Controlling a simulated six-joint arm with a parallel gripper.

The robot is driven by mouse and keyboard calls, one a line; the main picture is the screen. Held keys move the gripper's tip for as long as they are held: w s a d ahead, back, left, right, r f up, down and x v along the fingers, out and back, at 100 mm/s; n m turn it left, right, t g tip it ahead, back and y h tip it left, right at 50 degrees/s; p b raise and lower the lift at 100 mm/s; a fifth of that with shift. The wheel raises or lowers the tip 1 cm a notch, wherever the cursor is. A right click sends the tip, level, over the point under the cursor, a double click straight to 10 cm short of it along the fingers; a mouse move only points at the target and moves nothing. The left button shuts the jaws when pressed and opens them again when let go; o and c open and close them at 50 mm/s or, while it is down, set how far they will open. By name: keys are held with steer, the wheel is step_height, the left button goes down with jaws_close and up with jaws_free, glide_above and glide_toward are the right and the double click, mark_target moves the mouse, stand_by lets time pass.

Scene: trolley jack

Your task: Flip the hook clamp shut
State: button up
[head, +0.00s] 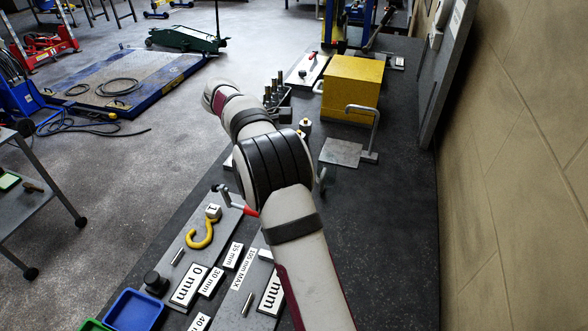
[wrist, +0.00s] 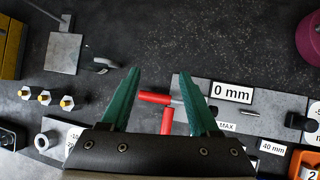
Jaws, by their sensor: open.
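In the wrist view a red handle (wrist: 155,97) lies crosswise between my gripper's fingers, with a bit of silver metal at its right end. A second red handle (wrist: 167,121) stands lengthwise just below it. I cannot tell which of them belongs to the hook clamp; its body is mostly hidden. In the head view a red-handled silver lever (head: 245,209) shows at the arm's left edge, on a grey plate. My gripper (wrist: 160,78) is open, its green fingers apart on either side of the red handles, and appears empty.
A yellow hook (head: 201,236) and label plates, one marked 0 mm (head: 189,286), are at the near left. A yellow block (head: 351,88) stands farther back, before it a plate with a bent rod (head: 362,130). A wall borders the bench's right; dark bench beside it is clear.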

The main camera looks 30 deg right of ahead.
steer(key=shift+s+d+r, duration=0.2)
steer(key=shift+d, duration=0.1)
